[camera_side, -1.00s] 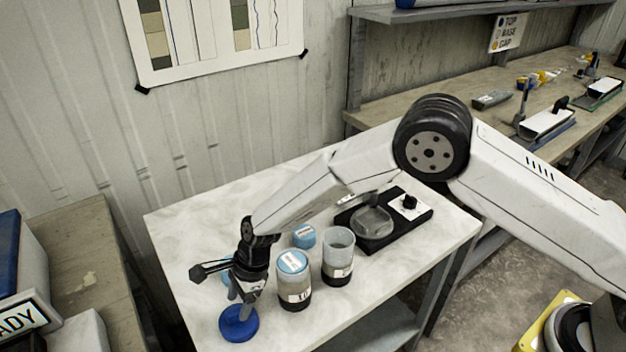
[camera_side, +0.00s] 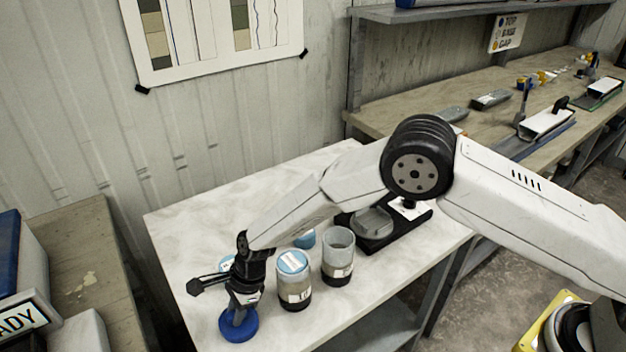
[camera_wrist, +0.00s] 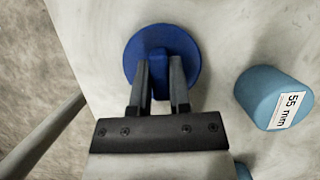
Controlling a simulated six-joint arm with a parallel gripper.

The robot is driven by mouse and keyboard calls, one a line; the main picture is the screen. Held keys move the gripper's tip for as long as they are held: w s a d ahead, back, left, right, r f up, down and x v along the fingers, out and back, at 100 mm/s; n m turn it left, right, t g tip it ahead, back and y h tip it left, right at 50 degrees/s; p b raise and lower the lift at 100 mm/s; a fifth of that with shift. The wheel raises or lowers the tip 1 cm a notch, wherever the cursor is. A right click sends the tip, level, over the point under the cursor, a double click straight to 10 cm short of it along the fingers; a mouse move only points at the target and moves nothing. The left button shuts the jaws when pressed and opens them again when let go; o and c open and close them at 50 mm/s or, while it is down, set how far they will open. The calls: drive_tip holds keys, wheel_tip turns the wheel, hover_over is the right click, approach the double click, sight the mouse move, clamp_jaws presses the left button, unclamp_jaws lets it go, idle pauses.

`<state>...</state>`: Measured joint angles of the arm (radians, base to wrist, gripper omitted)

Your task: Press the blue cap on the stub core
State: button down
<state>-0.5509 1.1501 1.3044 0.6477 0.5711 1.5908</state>
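The dark blue cap (camera_side: 238,325) lies flat on the table near its front left corner; it has a raised grip in its middle. In the wrist view the cap (camera_wrist: 188,50) is under my fingers. My gripper (camera_wrist: 160,75) points down with one finger on each side of the raised grip, and narrow gaps seem to show beside it. An open clear liner (camera_side: 338,262) with dark core low inside stands upright to the right. A second liner (camera_side: 294,285) beside it wears a light blue top. I cannot tell for certain which holds the stub core.
A light blue cylinder labelled 55 mm (camera_wrist: 270,95) stands beside the cap in the wrist view. Another light blue piece (camera_side: 305,240) is partly hidden behind my arm. A black stand with a grey dish (camera_side: 374,222) is farther back. The table's back left is clear.

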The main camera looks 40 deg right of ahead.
drive_tip(key=shift+r, duration=0.1)
drive_tip(key=shift+r, duration=2.9)
drive_tip(key=shift+r, duration=0.55)
wheel_tip(320, 180, up, 17)
drive_tip(key=d, duration=1.4)
drive_tip(key=shift+s+a+f, duration=0.1)
drive_tip(key=shift+s+f, duration=0.05)
drive_tip(key=shift+f, duration=0.75)
drive_tip(key=shift+s+a+f, duration=0.1)
drive_tip(key=shift+s+f, duration=0.05)
drive_tip(key=shift+f, duration=0.8)
drive_tip(key=shift+s+a+f, duration=0.1)
drive_tip(key=shift+s+f, duration=0.05)
drive_tip(key=shift+f, duration=0.75)
drive_tip(key=shift+f, duration=0.15)
drive_tip(key=shift+f, duration=2.35)
